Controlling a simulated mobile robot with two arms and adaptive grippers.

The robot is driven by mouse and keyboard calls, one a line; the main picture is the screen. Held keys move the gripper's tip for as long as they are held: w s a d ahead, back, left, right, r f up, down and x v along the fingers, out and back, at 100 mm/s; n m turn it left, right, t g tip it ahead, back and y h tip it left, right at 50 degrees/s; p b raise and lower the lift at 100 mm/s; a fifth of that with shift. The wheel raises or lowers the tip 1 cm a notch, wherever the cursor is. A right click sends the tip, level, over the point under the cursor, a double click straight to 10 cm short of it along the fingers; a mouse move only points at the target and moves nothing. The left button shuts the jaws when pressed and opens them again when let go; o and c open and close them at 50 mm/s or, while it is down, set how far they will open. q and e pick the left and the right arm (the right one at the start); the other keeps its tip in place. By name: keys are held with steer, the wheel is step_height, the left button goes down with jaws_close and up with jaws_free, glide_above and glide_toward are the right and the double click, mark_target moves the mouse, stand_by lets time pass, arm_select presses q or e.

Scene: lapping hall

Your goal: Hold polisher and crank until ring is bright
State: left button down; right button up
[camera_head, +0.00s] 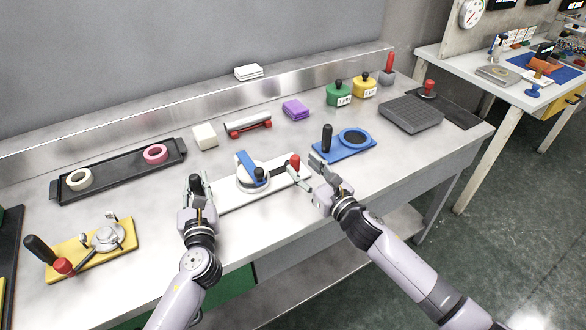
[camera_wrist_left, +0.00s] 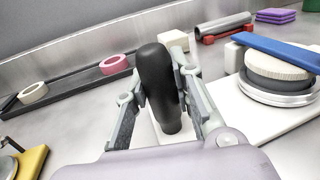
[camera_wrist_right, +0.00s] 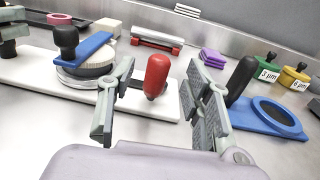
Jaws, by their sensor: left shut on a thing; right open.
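The polisher has a white base plate (camera_head: 233,198), a round pale disc on a metal rim (camera_wrist_left: 277,68), a blue bar (camera_head: 246,165) with a black knob across it, and a red handle (camera_head: 295,161) at its right end. My left gripper (camera_head: 196,183) is shut on the upright black handle (camera_wrist_left: 158,85) at the plate's left end. My right gripper (camera_head: 307,172) is open, its fingers either side of the red handle (camera_wrist_right: 156,76) in the right wrist view; I cannot tell if they touch it. Any ring under the bar is hidden.
A blue stand (camera_head: 350,150) with a black handle and blue ring lies right of the polisher. A black tray (camera_head: 115,173) holds a cream ring and a pink ring. A yellow fixture (camera_head: 60,262) stands front left. Green and yellow pots (camera_head: 339,96) stand behind.

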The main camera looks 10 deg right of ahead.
mark_target(298, 161)
steer(key=shift+x, duration=2.4)
steer(key=shift+c, duration=0.6)
steer(key=c, duration=0.9)
